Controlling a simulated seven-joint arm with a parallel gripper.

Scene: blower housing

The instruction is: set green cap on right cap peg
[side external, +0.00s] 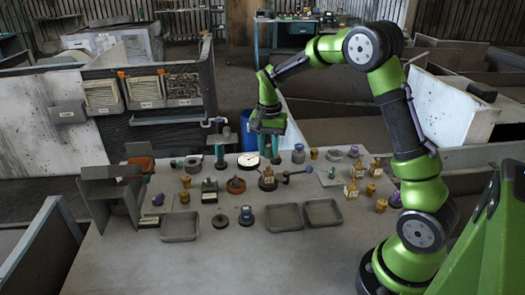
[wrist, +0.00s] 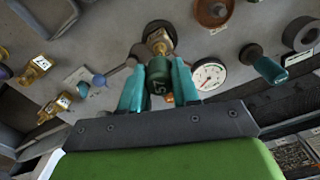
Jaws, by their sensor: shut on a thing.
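The green cap (wrist: 158,86), marked 57, is between the teal fingers of my gripper (wrist: 159,72) in the wrist view. The gripper is shut on it, and the fingers cover its sides. In the side external view my gripper (side external: 268,146) is above the table, near the middle of the parts; the cap is too small to make out there. A brass fitting on a dark round base (wrist: 159,39) shows just beyond the cap in the wrist view; I cannot tell the gap between them. I cannot tell which upright is the right cap peg.
A white dial gauge (wrist: 208,74) stands close right of the fingers. A blue-ended lever (wrist: 99,80) is to the left. Brass pieces with number tags (wrist: 34,68) lie further left. Grey trays (side external: 286,217) line the table's front. A grey rack (side external: 108,195) stands at left.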

